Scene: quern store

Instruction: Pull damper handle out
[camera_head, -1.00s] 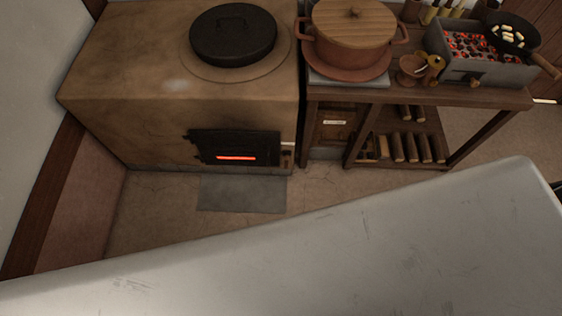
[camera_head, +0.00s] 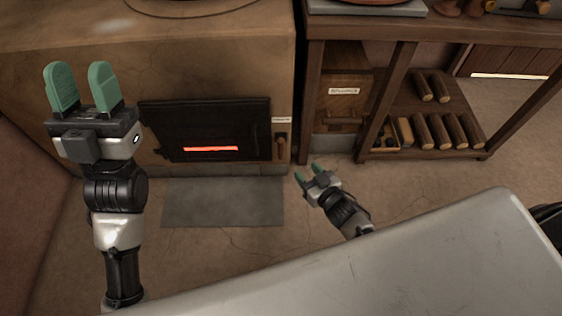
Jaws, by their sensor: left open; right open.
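A small wooden handle (camera_head: 281,146), apparently the damper handle, sits at the right end of the stove front, under a small pale label (camera_head: 281,119) too small to read. It is beside the dark stove door (camera_head: 225,113), which has a glowing red slot. My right gripper (camera_head: 308,173) is open and empty, low in front of the stove's right corner, below and to the right of the handle and apart from it. My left gripper (camera_head: 83,75) is open and empty, with green fingers pointing up, in front of the stove's left part, well away from the handle.
A grey mat (camera_head: 222,202) lies on the floor before the stove. To the right stands a wooden table (camera_head: 400,32) with a labelled wooden box (camera_head: 343,105) and several logs (camera_head: 440,130) on its lower shelf. A pale surface (camera_head: 390,265) fills the bottom foreground.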

